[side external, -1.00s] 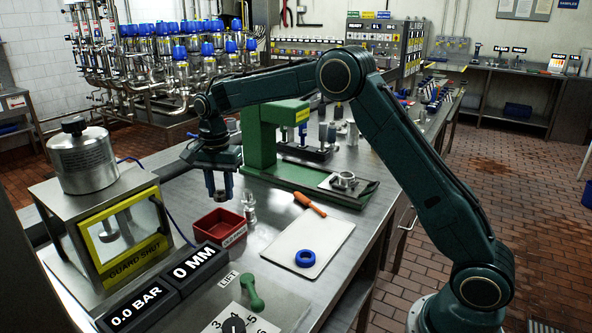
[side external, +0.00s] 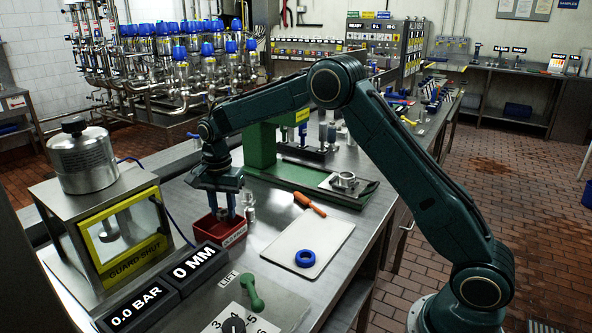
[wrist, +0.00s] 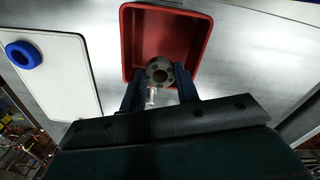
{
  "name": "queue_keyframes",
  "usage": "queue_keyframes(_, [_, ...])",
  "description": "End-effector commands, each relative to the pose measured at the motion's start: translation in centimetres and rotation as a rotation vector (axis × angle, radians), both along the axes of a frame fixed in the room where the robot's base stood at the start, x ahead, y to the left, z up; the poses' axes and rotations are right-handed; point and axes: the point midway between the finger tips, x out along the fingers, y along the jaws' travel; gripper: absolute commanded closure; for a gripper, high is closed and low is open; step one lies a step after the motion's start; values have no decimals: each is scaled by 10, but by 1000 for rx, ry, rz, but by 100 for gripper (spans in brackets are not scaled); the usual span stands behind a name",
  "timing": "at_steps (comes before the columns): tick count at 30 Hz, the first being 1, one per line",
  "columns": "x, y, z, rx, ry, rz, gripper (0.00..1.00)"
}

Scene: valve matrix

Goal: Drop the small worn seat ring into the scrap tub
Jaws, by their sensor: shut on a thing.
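The red scrap tub (side external: 204,231) stands on the steel bench; its label is too small to read surely. It also shows in the wrist view (wrist: 126,45). My gripper (side external: 228,213) points down over the tub, with its blue fingers low at the opening. In the wrist view, my gripper (wrist: 160,80) is shut on a small grey ring (wrist: 151,71) with a dark centre, which appears to be the worn seat ring. The ring is seen against the tub's inside. In the side view the fingers and tub hide it.
A small metal fitting (side external: 250,214) stands close to the tub's right side. A white board (side external: 325,238) with a blue ring (side external: 305,259) lies to the right, with an orange-handled tool (side external: 310,204) at its far edge. The guarded press (side external: 125,235) stands left.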

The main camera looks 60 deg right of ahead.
Motion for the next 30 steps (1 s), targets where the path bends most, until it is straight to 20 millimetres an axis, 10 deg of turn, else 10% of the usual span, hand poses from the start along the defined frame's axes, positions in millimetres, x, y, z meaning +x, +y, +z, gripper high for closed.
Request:
queue_keyframes(2, [0, 0, 0, 0, 0, 0, 90])
queue_keyframes(3, [0, 0, 0, 0, 0, 0, 63])
queue_keyframes(6, [0, 0, 0, 0, 0, 0, 44])
queue_keyframes(30, [1, 0, 42, 0, -4, 0, 44])
